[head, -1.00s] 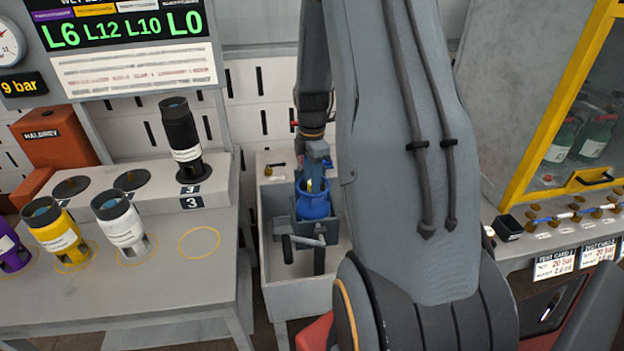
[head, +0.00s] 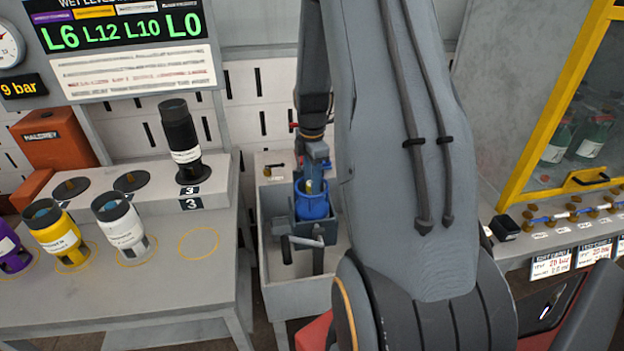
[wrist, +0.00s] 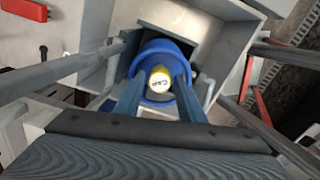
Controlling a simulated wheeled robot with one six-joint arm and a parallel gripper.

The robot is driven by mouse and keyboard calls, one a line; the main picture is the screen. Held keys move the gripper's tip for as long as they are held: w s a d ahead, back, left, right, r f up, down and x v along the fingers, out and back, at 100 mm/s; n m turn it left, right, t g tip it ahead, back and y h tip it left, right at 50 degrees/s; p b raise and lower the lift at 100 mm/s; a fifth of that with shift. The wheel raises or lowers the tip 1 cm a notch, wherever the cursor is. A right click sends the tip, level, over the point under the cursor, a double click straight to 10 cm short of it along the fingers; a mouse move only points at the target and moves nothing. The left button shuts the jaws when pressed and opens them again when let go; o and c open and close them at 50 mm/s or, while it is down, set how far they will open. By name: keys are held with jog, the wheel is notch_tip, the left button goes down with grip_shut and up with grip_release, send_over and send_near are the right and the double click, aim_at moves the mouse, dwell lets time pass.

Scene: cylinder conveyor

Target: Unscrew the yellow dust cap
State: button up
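The yellow dust cap (wrist: 160,78), marked "CAP", sits on top of a blue cylinder (wrist: 157,55) in the wrist view. The blue cylinder (head: 313,207) also shows in the head view, upright in a grey holder (head: 300,230). My gripper (wrist: 162,82) is over the cylinder's top with one finger on each side of the cap. The fingers stand apart, and a small gap seems to show beside the cap. Whether they touch it farther down is hidden. In the head view the cap is small and mostly covered by my gripper (head: 315,180).
The holder stands in a pale trough (head: 295,290). On the left table (head: 180,280) stand yellow (head: 58,235), white (head: 122,228) and purple (head: 12,250) cylinders, with a black one (head: 180,140) on the step. A yellow-framed cabinet (head: 560,100) is at the right.

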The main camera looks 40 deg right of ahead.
grip_shut()
jog(key=n+p, duration=0.2)
jog(key=n, duration=0.2)
jog(key=shift+r+n+p, duration=0.1)
jog(key=shift+n+p, duration=0.2)
jog(key=shift+n, duration=0.7)
jog(key=n+p, duration=0.2)
jog(key=n, duration=0.1)
jog(key=shift+n, duration=0.3)
jog(key=shift+n+p, duration=0.4)
jog(key=shift+n, duration=0.8)
